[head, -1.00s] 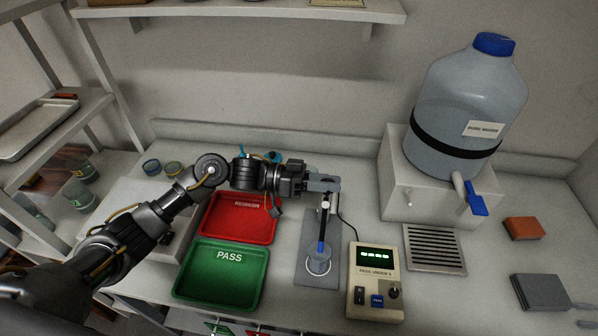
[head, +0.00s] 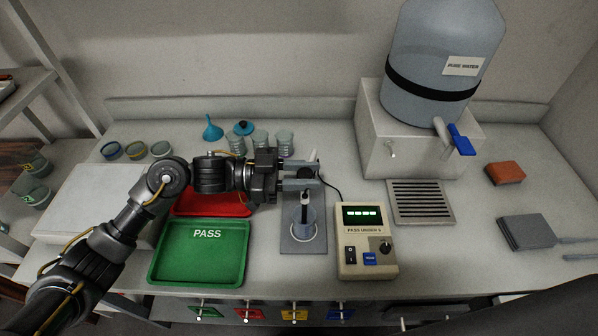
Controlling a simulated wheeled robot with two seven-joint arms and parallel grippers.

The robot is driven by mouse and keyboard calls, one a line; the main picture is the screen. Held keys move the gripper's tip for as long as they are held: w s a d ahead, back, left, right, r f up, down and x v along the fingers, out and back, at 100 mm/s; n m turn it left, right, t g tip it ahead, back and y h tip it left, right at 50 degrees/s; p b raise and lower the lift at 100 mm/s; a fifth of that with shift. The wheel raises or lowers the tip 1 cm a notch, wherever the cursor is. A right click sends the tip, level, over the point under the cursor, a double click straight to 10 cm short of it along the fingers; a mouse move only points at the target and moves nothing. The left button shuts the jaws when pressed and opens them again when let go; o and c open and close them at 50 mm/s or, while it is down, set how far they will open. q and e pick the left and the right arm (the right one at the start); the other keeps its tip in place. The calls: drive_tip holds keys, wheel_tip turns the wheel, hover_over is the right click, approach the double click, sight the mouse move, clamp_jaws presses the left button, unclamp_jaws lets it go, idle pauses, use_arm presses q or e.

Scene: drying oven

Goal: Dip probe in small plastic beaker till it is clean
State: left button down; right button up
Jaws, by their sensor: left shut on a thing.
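My left gripper (head: 306,177) is shut on the probe (head: 304,198), gripping it near its top. The probe hangs roughly upright over the small clear plastic beaker (head: 311,224), and its lower end appears to be inside the beaker. The exact depth of the tip is hard to tell. The beaker stands on a grey plate (head: 302,247). A dark cable runs from near the probe to the beige meter (head: 378,259), whose green display is lit but too small to read. The meter's label reads "PASS UNDER 5".
A green PASS tray (head: 200,262) and a partly hidden red tray (head: 210,203) lie left of the plate. Several cups and a blue funnel (head: 213,130) stand behind. At right are the water jug (head: 436,60), a drain grille (head: 419,201), an orange block (head: 505,173) and a grey pad (head: 524,232).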

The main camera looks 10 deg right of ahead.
use_arm(q)
drive_tip(key=shift+s+f, duration=0.15)
drive_tip(key=shift+f, duration=0.05)
drive_tip(key=c, duration=1.1)
unclamp_jaws()
drive_tip(key=shift+r, duration=0.1)
drive_tip(key=shift+a, duration=0.1)
drive_tip(key=w+a+b, duration=0.2)
drive_tip(key=a+b, duration=0.1)
drive_tip(key=a, duration=0.7)
drive_tip(key=shift+a, duration=0.25)
